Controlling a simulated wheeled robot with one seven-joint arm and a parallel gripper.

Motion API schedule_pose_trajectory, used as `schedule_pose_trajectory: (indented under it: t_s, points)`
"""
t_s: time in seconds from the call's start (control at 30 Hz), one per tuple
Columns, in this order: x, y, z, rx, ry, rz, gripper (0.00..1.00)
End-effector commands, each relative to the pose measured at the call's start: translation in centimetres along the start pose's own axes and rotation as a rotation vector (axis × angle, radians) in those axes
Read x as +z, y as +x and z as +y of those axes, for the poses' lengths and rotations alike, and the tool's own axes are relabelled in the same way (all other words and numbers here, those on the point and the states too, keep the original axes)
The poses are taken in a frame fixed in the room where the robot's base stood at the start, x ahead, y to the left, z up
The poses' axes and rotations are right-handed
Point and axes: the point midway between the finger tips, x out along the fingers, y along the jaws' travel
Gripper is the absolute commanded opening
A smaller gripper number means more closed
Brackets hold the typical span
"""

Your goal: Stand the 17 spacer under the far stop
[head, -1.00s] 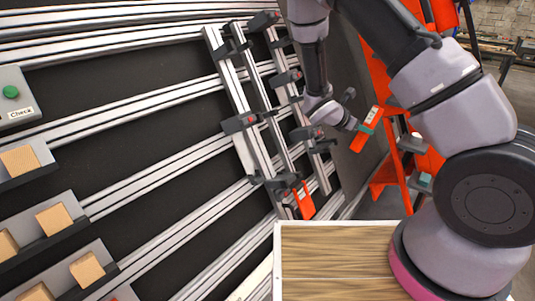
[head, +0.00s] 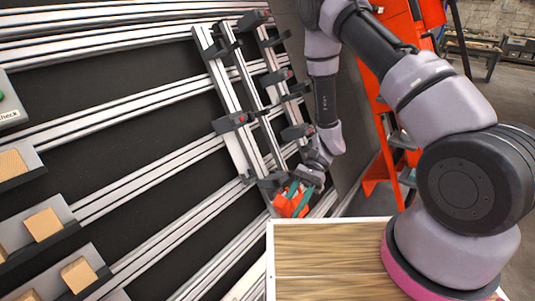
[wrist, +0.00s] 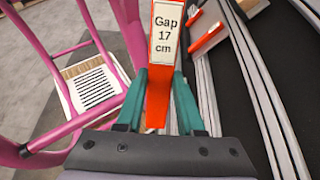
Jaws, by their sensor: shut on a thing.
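An orange-red spacer labelled "Gap 17 cm" (wrist: 157,88) is clamped between the green fingers of my gripper (wrist: 160,100) in the wrist view. In the head view, my gripper (head: 308,188) is low on the right of the gantry, beside the lower ends of the slanted rails, with orange parts (head: 290,204) at its tips. A second orange piece (wrist: 208,38) lies ahead to the right, apart from the held spacer. Dark stops with red parts sit on the slanted rails, including one at left (head: 230,122) and one at right (head: 297,131). I cannot tell which is the far stop.
Long aluminium rails (head: 150,168) cross the dark panel. Wooden blocks (head: 43,224) sit in grey holders at left. A wood-topped box (head: 325,235) stands below my arm. An orange frame (head: 375,190) stands behind. A pink frame (wrist: 75,125) shows in the wrist view.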

Motion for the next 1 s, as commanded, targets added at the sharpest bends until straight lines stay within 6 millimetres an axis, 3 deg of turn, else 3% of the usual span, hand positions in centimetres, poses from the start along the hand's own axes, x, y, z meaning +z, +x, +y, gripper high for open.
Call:
schedule_pose_trajectory:
  t_s: [0.1,0.2,0.27,0.43,0.53,0.7,0.83,1.0]
  points:
    - [-0.2,0.5,-5.0,-0.256,0.138,-0.001,0.00]
    - [-0.7,-0.4,-9.4,-0.476,0.251,0.000,0.00]
    - [-1.2,-1.5,-11.9,-0.610,0.322,0.000,0.00]
    - [-3.1,-6.3,-17.4,-0.974,0.511,0.000,0.00]
    - [-4.2,-9.5,-19.1,-1.147,0.602,-0.001,0.00]
    - [-5.6,-13.4,-20.1,-1.335,0.702,-0.001,0.00]
    - [-6.1,-14.5,-20.3,-1.390,0.732,0.000,0.00]
    - [-6.4,-14.5,-20.9,-1.398,0.736,-0.001,0.00]
